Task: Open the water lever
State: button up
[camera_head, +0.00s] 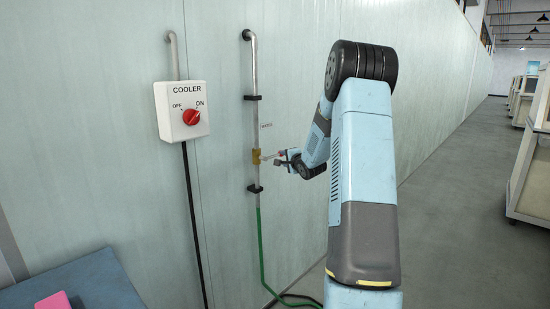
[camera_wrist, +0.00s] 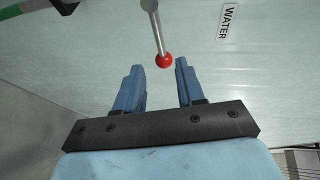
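The water lever (camera_wrist: 157,32) is a grey metal rod ending in a red ball knob (camera_wrist: 164,61), seen at the top centre of the wrist view. In the head view it joins a brass valve (camera_head: 256,157) on a vertical wall pipe; its knob is hard to make out beside my gripper. My gripper (camera_wrist: 158,68) has two blue fingers, spread apart with nothing held. The red knob shows between the fingertips, nearer the right one; I cannot tell whether they touch. In the head view my gripper (camera_head: 280,158) is just right of the valve. A WATER label (camera_wrist: 230,21) is on the wall.
A white COOLER switch box (camera_head: 181,110) with a red knob is left of the pipe. A green hose (camera_head: 261,240) runs down from the pipe. A blue surface (camera_head: 85,283) with a pink item is at bottom left. Open floor lies to the right.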

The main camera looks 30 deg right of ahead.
jog(key=w, duration=0.3)
jog(key=w+f, duration=0.1)
jog(key=w, duration=0.5)
jog(key=shift+d+f, duration=0.2)
jog(key=shift+f, duration=0.15)
jog(key=shift+c, duration=0.2)
grip_shut()
jog(key=shift+f, duration=0.1)
jog(key=shift+a, duration=0.4)
jog(key=shift+d, duration=0.55)
